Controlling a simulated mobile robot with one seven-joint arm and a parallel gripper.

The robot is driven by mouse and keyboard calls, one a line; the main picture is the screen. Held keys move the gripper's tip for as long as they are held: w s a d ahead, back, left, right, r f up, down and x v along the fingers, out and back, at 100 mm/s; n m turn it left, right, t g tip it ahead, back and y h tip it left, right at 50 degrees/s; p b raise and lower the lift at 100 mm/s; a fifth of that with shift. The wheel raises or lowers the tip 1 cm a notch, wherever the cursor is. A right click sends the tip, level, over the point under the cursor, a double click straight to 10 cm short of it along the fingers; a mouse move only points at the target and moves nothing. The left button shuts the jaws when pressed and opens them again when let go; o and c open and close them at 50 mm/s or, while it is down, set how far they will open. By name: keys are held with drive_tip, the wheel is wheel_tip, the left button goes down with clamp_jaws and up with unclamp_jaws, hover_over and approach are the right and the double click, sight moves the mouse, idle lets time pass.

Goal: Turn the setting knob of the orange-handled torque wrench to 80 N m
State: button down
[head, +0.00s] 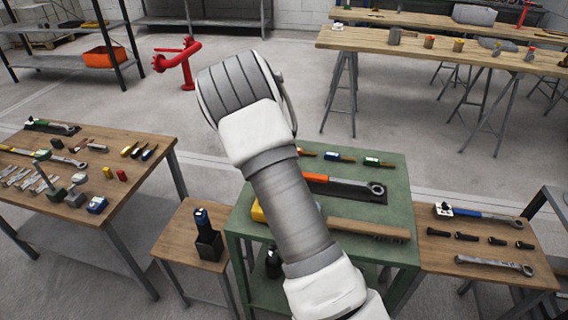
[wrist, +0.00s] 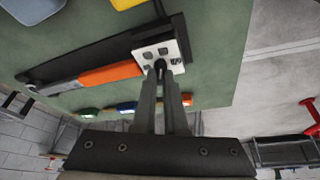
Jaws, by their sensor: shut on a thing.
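The orange-handled torque wrench lies on a dark mat on the green table. In the head view its orange handle (head: 316,177) shows right of my arm, with the ratchet head at the right; its left end is hidden by my arm. In the wrist view the orange handle (wrist: 112,74) leads to a white plate (wrist: 150,49) with dark marks at the knob end. My gripper (wrist: 161,72) is shut on the small dark setting knob, in front of the plate. The knob is mostly hidden between the fingertips, and I cannot read its setting.
A wooden-handled brush (head: 368,228) lies at the green table's front. Several small coloured items lie behind the wrench, including a green one (head: 372,161). A blue-handled wrench (head: 485,216) is on the right-hand table. A dark holder (head: 209,245) stands on the small left table.

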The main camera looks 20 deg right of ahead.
drive_tip(key=shift+m, duration=0.5)
drive_tip(key=c, duration=1)
unclamp_jaws()
drive_tip(key=shift+o, duration=0.2)
drive_tip(key=p+v, duration=0.2)
drive_tip(key=v, duration=1.5)
drive_tip(key=shift+w+r, duration=0.25)
drive_tip(key=shift+w, duration=0.05)
drive_tip(key=shift+a, duration=0.1)
